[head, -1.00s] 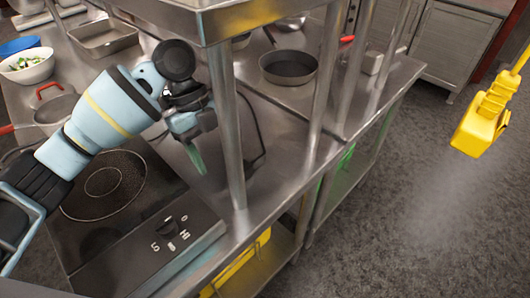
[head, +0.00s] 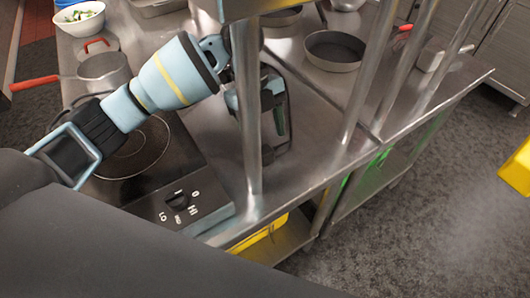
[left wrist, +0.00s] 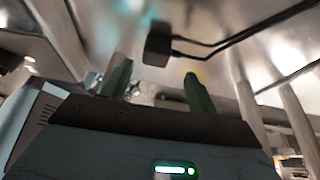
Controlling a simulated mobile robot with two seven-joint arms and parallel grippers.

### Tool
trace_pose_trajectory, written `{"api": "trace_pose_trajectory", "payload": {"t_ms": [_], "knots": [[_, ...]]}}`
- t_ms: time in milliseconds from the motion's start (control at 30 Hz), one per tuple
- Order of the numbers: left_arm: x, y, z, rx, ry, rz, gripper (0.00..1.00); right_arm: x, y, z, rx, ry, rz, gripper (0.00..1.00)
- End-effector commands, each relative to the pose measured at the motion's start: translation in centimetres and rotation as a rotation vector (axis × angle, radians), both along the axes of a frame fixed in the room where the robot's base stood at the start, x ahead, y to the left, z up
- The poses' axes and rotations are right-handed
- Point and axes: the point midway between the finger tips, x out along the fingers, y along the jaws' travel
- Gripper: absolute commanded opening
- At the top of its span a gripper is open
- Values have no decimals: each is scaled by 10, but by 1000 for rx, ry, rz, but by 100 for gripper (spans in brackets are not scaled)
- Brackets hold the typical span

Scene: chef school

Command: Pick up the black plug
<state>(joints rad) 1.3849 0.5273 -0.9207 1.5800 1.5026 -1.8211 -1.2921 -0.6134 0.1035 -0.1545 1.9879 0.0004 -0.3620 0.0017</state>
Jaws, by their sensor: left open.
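In the head view a small dark shape, probably the plug (head: 268,154), lies on the steel counter below my left gripper (head: 280,122), partly hidden by a table post. My left gripper is open and empty, its green fingers apart on either side in the left wrist view (left wrist: 156,76). My right gripper is not in view.
A steel post (head: 247,130) stands close in front of my left gripper. A hob (head: 150,160) with a knob panel lies to its left. A saucepan (head: 103,72) and a round pan (head: 334,50) stand farther back. The counter between the posts is mostly clear.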

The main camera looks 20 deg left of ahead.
Motion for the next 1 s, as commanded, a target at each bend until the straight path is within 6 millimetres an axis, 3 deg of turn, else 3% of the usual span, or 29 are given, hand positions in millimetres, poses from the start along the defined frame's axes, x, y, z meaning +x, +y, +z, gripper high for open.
{"api": "trace_pose_trajectory", "payload": {"t_ms": [167,433,733,1000], "knots": [[-5,-1,-10,1,1,0,60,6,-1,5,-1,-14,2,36],[-16,-8,-42,0,0,0,60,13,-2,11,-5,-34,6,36],[-17,-10,-48,0,-1,0,60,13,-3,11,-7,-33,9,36],[-17,-10,-48,0,-2,-1,27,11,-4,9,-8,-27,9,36]]}}
